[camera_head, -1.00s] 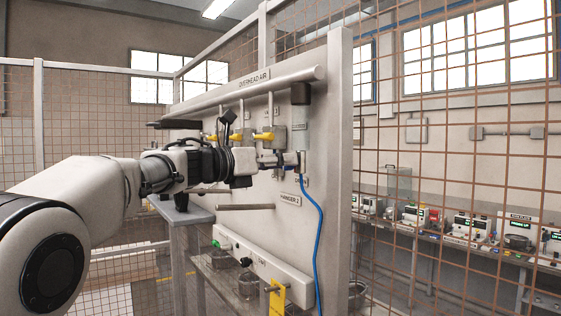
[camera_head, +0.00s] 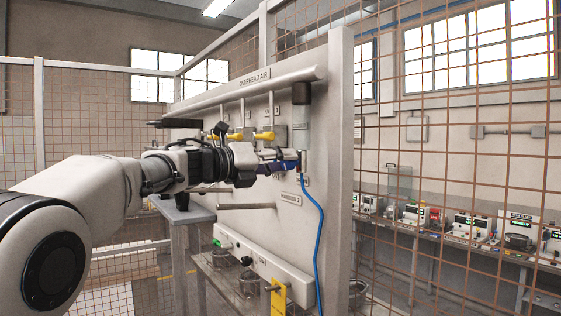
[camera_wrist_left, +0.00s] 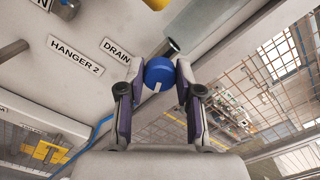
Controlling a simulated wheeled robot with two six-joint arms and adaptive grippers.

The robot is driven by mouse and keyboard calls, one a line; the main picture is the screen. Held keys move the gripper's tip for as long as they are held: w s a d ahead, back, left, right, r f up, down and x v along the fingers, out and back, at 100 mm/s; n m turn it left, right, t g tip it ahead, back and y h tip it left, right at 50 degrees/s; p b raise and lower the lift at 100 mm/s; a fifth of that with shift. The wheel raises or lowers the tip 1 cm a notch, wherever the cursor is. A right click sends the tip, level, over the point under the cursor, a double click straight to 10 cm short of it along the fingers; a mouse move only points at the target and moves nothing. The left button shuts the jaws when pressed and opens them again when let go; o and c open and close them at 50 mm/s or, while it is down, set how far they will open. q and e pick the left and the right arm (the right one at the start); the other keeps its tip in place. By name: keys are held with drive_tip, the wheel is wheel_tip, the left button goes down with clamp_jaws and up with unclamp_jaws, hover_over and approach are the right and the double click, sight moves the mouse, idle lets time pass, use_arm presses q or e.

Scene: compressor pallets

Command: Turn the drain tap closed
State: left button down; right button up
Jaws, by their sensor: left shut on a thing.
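The drain tap is a round blue knob (camera_wrist_left: 159,74) with a white mark on its face, in the middle of the left wrist view. It is beside the DRAIN label (camera_wrist_left: 116,51) on the pale panel. My left gripper (camera_wrist_left: 160,80) is shut on the knob, with one finger on each side. My right gripper is not in view.
A grey rod (camera_head: 246,206) sticks out below. A blue hose (camera_head: 319,225) hangs down, and wire mesh (camera_head: 455,150) stands at right.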

use_arm(q)
drive_tip(key=n, duration=0.6)
drive_tip(key=shift+f, duration=0.1)
drive_tip(key=n, duration=0.6)
drive_tip(key=shift+n, duration=0.3)
drive_tip(key=c, duration=0.8)
unclamp_jaws()
drive_tip(key=shift+w+f, duration=0.1)
drive_tip(key=shift+o, duration=0.2)
drive_tip(key=shift+d, duration=0.1)
drive_tip(key=v, duration=1.2)
